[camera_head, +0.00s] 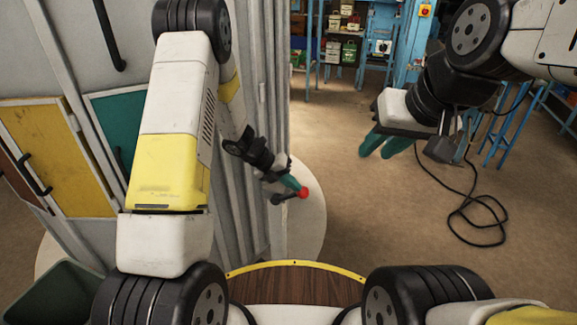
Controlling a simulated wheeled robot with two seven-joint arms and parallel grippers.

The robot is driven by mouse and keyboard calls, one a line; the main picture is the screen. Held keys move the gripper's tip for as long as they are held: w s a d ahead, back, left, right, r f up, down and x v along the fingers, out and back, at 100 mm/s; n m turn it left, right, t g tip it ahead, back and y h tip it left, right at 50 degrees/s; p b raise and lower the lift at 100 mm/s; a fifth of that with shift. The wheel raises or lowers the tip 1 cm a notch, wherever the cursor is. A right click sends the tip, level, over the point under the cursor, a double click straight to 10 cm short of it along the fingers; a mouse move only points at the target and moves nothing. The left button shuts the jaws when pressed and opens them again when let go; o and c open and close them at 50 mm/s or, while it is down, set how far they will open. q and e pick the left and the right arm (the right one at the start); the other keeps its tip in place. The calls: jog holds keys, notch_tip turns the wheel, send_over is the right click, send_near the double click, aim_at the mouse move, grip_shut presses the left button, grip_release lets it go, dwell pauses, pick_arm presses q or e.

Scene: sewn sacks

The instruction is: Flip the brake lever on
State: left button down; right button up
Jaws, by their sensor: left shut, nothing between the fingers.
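The brake lever (289,196) is a short dark bar with a red ball knob (303,192) at its right end. It sticks out from the side of the tall grey machine, pointing right and slightly up. My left gripper (297,186) is shut with nothing between its teal fingers. Its tips are right at the red knob, just above and left of it; I cannot tell whether they touch it. My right gripper (377,152) hangs in the air at the upper right, far from the lever, with its teal fingers apart and empty.
The grey machine (272,90) with yellow (65,150) and green panels fills the left side. A pale round base (308,225) lies below the lever. A black cable (465,200) lies on the open brown floor at right. Blue racks (365,40) stand behind.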

pick_arm(q)
jog(key=shift+d+f, duration=0.1)
jog(key=shift+d, duration=0.05)
dwell(0.3)
jog(key=shift+s+d+f+y, duration=0.3)
jog(key=shift+d+f+y, duration=0.35)
jog(key=shift+d+y, duration=0.25)
jog(key=s+d+f+m+t+y, duration=0.1)
jog(key=d+f+t+y, duration=0.2)
jog(key=f+y, duration=0.5)
notch_tip(320, 180, down, 3)
jog(key=shift+d+r+m, duration=0.15)
jog(key=shift+d+m, duration=0.05)
jog(key=shift+m, duration=0.2)
jog(key=shift+s+a+f, duration=0.1)
jog(key=shift+s+f, duration=0.1)
jog(key=shift+r, duration=0.1)
